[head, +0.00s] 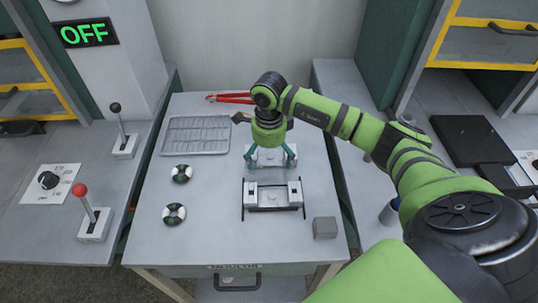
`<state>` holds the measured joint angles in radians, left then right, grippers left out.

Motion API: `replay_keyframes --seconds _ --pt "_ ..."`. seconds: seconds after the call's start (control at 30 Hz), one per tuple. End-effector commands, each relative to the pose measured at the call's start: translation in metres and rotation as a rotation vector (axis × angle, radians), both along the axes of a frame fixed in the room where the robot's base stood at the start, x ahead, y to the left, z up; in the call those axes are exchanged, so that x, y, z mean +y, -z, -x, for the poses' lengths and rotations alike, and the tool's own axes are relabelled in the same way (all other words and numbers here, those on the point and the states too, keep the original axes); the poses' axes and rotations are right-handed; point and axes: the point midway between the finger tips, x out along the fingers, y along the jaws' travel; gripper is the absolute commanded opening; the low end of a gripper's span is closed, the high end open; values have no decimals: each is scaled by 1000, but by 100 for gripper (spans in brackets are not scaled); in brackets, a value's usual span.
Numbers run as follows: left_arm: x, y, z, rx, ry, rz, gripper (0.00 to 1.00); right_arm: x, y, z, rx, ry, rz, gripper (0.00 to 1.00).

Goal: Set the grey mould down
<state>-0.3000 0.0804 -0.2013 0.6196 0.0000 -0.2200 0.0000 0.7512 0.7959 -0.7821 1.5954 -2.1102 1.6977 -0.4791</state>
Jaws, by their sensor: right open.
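My right gripper (270,158), with teal fingers, points down over the back middle of the table. It is open, its fingers spread to either side of a light grey piece (270,159). This piece looks like the grey mould and appears to rest on the table. The gripper hides its upper part, and I cannot tell if the fingers touch it. In front of it stands a similar light grey fixture (272,199) with two end blocks and dark rails. My left gripper is not in view.
On the table (215,240) are a grey ribbed tray (196,136), two dark-and-white rings (182,173) (174,214), a grey block (324,228) and red-handled pliers (232,98). Levers (122,132) (88,207) stand on the left bench. The table's front left is clear.

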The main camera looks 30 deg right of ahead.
Motion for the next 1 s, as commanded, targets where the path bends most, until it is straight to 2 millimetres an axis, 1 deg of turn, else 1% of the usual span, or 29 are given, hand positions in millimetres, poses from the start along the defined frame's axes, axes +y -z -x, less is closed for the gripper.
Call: replay_keyframes --seconds 0.13,0.17,0.27,0.5,0.6,0.7,0.83,1.0 --pt "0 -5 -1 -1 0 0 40 0 -5 0 0 0 0 100" --pt "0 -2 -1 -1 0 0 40 0 -6 0 -1 0 0 100" --pt "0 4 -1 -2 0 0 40 0 -18 -1 -4 0 0 100" --pt "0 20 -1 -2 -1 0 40 0 -70 -1 -7 0 1 100" --pt "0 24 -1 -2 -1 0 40 0 -90 -1 -6 1 0 100" --pt "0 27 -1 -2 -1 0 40 0 -106 -1 -4 1 0 100" --pt "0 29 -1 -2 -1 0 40 0 -119 0 -1 1 1 100" --pt "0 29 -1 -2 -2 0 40 0 -123 0 0 1 0 100"
